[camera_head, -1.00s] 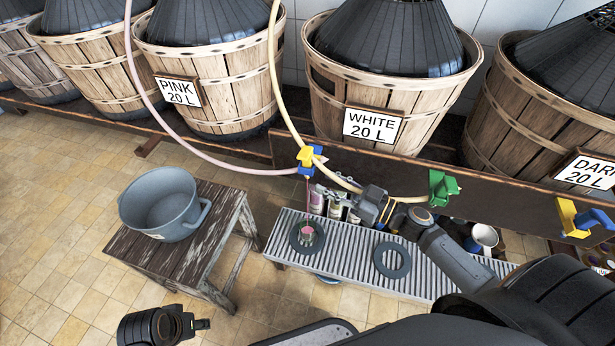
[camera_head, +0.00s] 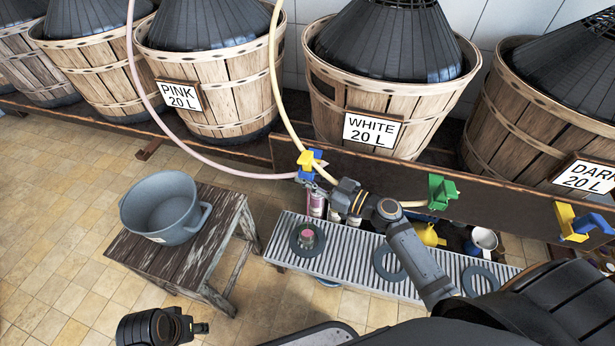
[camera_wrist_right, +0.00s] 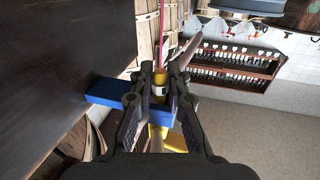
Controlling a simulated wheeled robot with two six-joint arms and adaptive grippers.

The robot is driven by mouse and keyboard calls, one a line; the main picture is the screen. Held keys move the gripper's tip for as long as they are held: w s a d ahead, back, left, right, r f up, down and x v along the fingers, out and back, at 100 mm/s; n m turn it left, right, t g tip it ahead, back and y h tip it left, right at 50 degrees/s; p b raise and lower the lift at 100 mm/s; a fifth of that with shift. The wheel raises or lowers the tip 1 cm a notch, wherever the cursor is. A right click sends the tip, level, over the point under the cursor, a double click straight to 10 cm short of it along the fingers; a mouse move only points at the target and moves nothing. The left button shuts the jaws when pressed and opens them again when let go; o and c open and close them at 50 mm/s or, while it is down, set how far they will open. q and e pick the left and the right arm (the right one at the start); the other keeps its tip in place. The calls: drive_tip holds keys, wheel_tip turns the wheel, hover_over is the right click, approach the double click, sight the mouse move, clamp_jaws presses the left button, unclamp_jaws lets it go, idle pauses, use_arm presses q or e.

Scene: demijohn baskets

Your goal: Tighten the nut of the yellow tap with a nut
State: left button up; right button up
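The tap with yellow and blue parts (camera_head: 311,161) sits on the front board below the pink and pale hoses. My right gripper (camera_head: 317,185) is at this tap, coming in from the right. In the right wrist view its two fingers (camera_wrist_right: 161,78) stand apart, on either side of a yellow round part (camera_wrist_right: 160,88), likely the nut. A gap seems to show beside it; contact cannot be told. A blue bar (camera_wrist_right: 115,93) of the tap runs left behind the fingers. My left gripper (camera_head: 202,328) is low at the bottom left, far from the tap; its fingers are too small to judge.
A slatted bench (camera_head: 345,264) below holds a small glass with pink content (camera_head: 307,236). A green tap (camera_head: 440,190) and another yellow-blue tap (camera_head: 578,222) are to the right. A grey pot (camera_head: 160,212) stands on a wooden stool (camera_head: 190,262). Baskets line the back.

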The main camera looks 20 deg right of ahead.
clamp_jaws()
drive_tip(key=shift+a+f+m+t+h+b, duration=0.1)
drive_tip(key=shift+f+m+t+h+b, duration=0.1)
drive_tip(key=shift+m+t+h+b, duration=0.15)
drive_tip(key=shift+r+m+t+h, duration=0.15)
drive_tip(key=shift+m+t+h, duration=0.2)
drive_tip(key=shift+h, duration=0.2)
drive_tip(key=o, duration=0.7)
unclamp_jaws()
drive_tip(key=shift+v, duration=3.85)
